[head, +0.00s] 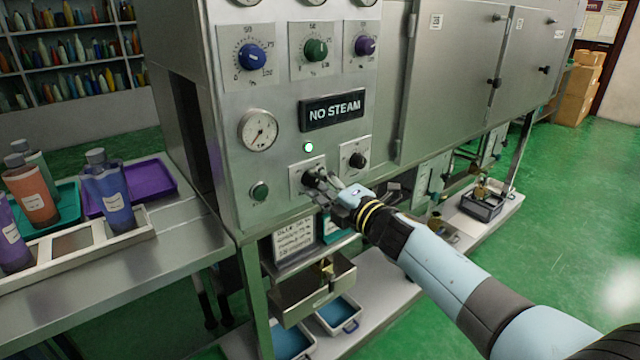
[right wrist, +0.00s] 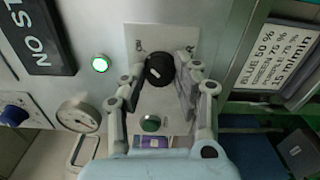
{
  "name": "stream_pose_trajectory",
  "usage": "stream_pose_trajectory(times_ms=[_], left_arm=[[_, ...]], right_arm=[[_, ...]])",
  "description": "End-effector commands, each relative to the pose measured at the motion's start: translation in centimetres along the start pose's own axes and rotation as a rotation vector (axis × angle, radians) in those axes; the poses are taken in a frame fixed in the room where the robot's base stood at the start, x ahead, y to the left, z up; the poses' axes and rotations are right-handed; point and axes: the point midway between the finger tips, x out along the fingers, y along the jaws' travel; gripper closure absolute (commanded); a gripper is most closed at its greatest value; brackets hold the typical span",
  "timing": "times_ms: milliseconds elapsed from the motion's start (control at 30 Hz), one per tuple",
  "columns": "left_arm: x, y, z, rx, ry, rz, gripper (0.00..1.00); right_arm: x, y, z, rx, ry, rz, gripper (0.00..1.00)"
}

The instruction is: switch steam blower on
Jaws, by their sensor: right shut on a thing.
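A black rotary knob (head: 309,179) on a pale plate sits low on the steel machine's front panel. My right gripper (head: 322,183) reaches it from the lower right, with its fingers at the knob. In the right wrist view the same knob (right wrist: 159,69), with a white pointer mark, is between the fingertips of the right gripper (right wrist: 166,80), which is shut on it. A dark display (head: 332,109) above reads "NO STEAM". A small indicator lamp (head: 308,147) glows green. My left gripper is not in view.
A second black knob (head: 357,160) is close on the right. A green button (head: 259,190) and a round gauge (head: 259,130) are to the left. Blue (head: 252,57), green (head: 315,50) and purple (head: 365,45) dials sit higher. A bottle tray (head: 75,240) stands on the left bench.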

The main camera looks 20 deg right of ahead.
Motion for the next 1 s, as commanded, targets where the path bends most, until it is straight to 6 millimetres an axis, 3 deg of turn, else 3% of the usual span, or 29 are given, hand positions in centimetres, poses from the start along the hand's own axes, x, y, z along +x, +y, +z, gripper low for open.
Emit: stream_pose_trajectory(times_ms=[133, 167, 300, 667, 767, 1000], left_arm=[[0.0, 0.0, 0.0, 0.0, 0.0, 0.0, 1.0], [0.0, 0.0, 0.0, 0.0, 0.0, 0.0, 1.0], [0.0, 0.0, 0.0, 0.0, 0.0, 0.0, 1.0], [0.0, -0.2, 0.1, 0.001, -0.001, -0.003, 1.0], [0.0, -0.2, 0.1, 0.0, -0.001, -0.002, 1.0], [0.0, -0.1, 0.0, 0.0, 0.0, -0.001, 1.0]], right_arm=[[-0.1, -0.1, 0.0, 0.002, -0.001, -0.003, 1.0], [-0.1, -0.1, 0.0, 0.002, -0.001, -0.003, 0.66], [-0.1, -0.1, 0.0, 0.001, -0.001, -0.002, 0.47], [-0.7, -0.1, 0.0, -0.001, 0.0, -0.002, 0.47], [-2.1, -0.2, 0.0, -0.002, 0.0, -0.002, 0.47], [-7.5, -0.2, 0.0, -0.002, 0.0, -0.004, 0.47]])
